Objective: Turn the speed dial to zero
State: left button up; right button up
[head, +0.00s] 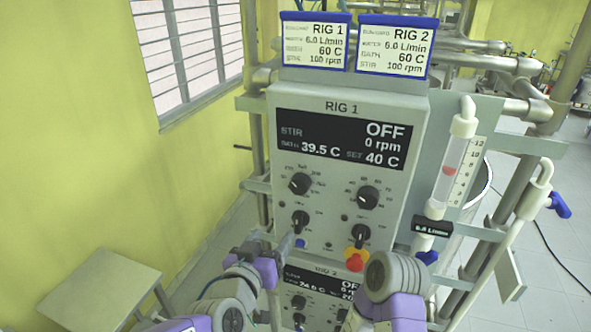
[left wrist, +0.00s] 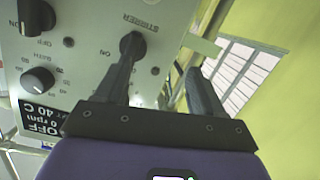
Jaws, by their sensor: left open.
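In the head view the RIG 1 panel (head: 345,185) has a dark display (head: 340,140) reading OFF, 0 rpm, 39.5 C and set 40 C. The speed dial (head: 300,184) is the black upper left knob; its exact setting is too small to read. My left gripper (head: 287,245) is open and empty, just below and left of the stirrer switch (head: 300,220). In the left wrist view the panel is upside down. One finger lies against or in front of the stirrer switch (left wrist: 131,45); contact cannot be told. The speed dial is hidden there. My right gripper is out of view.
A temperature knob (head: 368,197), a lower right switch (head: 360,235) and a red button (head: 354,260) share the panel. The RIG 2 panel (head: 320,282) is below. A glass flow meter (head: 455,165) stands right. A small table (head: 100,285) is at left.

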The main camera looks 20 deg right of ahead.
pick_arm(q)
jog(key=t+h, duration=0.1)
jog(key=h, duration=0.1)
send_near(297, 187)
jog(key=w, duration=0.1)
jog(key=shift+m, duration=0.4)
jog(key=p+x, duration=0.1)
jog(key=x, duration=0.7)
jog(key=shift+s+d+p, duration=0.15)
jog(key=shift+d+p, duration=0.1)
jog(key=shift+p, duration=0.1)
